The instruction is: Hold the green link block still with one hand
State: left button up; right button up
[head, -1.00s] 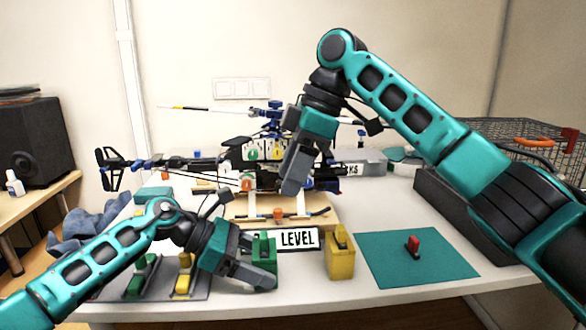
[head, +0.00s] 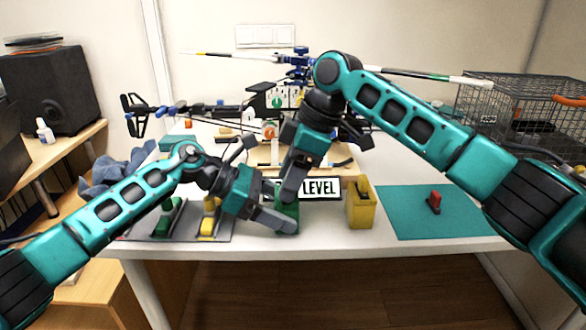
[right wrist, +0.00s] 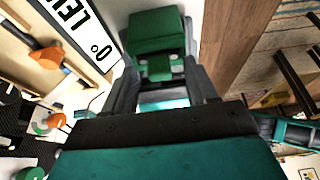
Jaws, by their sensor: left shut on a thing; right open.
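The green link block (head: 291,212) stands near the table's front edge, left of the LEVEL sign. My left gripper (head: 284,224) is shut on it from the left, low down, and partly hides it. My right gripper (head: 290,196) comes down from above and is open just over the block's top. In the right wrist view the green block (right wrist: 157,32) shows ahead, near the open fingers of my right gripper (right wrist: 163,85). I cannot tell whether those fingers touch it.
The LEVEL sign (head: 321,188) and a yellow block (head: 361,212) stand just right. A teal mat (head: 410,225) carries a red piece (head: 434,203). A grey tray (head: 150,233) with green and yellow pieces lies left. A model helicopter (head: 298,70) fills the back.

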jog(key=shift+c, duration=0.4)
grip_shut()
dwell(0.4)
